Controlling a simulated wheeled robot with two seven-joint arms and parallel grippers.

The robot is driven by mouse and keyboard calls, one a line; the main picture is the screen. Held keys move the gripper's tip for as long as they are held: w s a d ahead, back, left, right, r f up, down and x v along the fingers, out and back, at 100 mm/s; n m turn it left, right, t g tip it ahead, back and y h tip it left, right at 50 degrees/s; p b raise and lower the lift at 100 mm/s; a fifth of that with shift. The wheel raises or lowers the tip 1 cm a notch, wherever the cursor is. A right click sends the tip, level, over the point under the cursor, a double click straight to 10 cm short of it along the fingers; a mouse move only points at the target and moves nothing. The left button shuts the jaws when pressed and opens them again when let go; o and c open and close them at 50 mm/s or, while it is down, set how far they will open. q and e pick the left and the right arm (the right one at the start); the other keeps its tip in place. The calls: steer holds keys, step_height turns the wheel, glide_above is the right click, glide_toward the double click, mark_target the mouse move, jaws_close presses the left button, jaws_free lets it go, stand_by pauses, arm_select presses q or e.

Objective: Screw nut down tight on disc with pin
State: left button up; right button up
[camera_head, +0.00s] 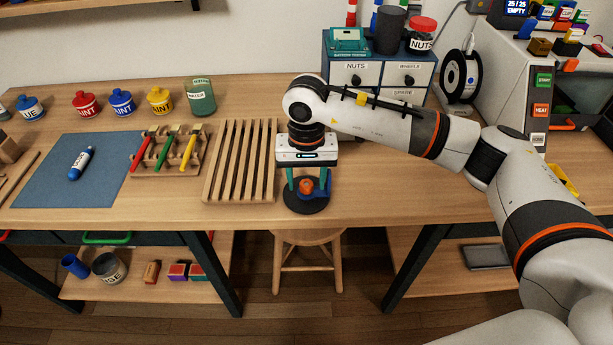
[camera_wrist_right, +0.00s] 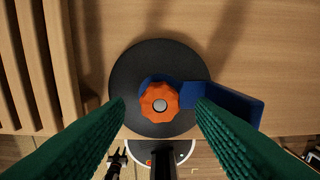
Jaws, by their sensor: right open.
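A black round disc (camera_head: 305,204) lies on the table near its front edge, and fills the middle of the right wrist view (camera_wrist_right: 125,75). An orange lobed nut (camera_wrist_right: 147,104) sits over the disc's middle, with the grey tip of a pin (camera_wrist_right: 160,105) showing in its centre. A blue part (camera_wrist_right: 238,104) sits under the nut and reaches to the right. My right gripper (camera_head: 307,188) points down over the disc. Its teal fingers are open, one on each side of the nut, with gaps visible in the wrist view. My left gripper is not in view.
A wooden slatted rack (camera_head: 240,160) stands just left of the disc. A pen rack (camera_head: 168,153) and a blue mat (camera_head: 75,170) lie further left. A drawer unit (camera_head: 378,70) and a spool (camera_head: 460,76) stand behind. The table right of the disc is mostly bare.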

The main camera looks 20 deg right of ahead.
step_height(320, 180, up, 7)
steer(key=p, duration=0.2)
steer(key=shift+p, duration=0.3)
stand_by(0.3)
stand_by(0.5)
